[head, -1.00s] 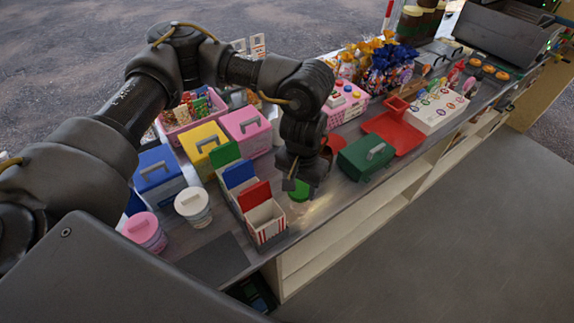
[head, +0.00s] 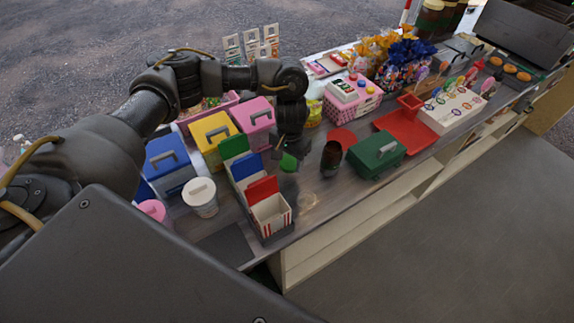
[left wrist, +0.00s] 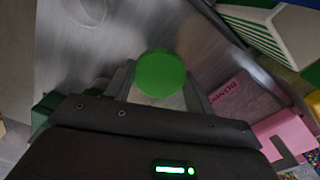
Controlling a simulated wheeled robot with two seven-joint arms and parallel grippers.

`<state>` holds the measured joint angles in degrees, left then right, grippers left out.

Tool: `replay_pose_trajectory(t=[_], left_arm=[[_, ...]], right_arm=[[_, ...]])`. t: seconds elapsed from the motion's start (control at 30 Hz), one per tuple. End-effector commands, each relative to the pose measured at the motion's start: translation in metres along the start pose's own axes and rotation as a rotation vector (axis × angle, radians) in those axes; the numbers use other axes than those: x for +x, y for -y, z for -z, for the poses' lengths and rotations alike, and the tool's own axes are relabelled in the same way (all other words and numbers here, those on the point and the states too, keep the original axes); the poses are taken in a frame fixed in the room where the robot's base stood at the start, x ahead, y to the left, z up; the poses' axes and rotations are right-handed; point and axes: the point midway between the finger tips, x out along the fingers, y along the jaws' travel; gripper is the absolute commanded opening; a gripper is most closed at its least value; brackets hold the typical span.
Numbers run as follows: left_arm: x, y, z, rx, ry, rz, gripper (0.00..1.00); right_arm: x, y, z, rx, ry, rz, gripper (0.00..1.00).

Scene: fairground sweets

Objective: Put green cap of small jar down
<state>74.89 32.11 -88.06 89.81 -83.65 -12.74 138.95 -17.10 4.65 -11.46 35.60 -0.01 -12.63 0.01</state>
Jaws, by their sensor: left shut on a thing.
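The green cap (head: 289,162) is a small round disc under my left gripper (head: 288,150). In the left wrist view my left gripper (left wrist: 160,98) is shut on the cap (left wrist: 160,73), its face turned to the camera. In the head view the cap is near the open boxes, apart from the jar; I cannot tell its height over the counter. A small clear jar (head: 307,201), faint against the counter, stands uncapped right of the red-lidded box. A faint round outline, perhaps its rim, shows at the wrist view's top left. My right gripper is not in view.
The counter (head: 322,189) has free room around the clear jar. A dark brown jar (head: 331,160) and a green case (head: 375,155) stand to the right. Boxes with green, blue and red (head: 262,190) lids stand left. Pink (head: 251,117) and yellow (head: 212,136) boxes stand behind.

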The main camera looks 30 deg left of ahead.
Motion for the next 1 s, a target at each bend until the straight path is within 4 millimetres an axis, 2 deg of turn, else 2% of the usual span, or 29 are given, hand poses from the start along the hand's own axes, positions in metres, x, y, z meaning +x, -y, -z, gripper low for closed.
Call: replay_pose_trajectory(t=[0.1, 0.37, 0.6, 1.0], left_arm=[[0.014, 0.009, 0.005, -0.003, 0.001, -0.001, 0.27], [0.02, 0.014, 0.008, -0.001, 0.0, 0.0, 0.27], [0.051, 0.016, 0.009, 0.0, 0.002, -0.002, 0.27], [0.055, 0.017, 0.01, 0.001, 0.0, 0.0, 0.27]], right_arm=[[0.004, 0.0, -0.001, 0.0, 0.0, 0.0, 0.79], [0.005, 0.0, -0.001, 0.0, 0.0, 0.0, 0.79], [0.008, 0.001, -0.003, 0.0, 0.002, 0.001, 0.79], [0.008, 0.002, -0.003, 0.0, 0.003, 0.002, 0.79]])
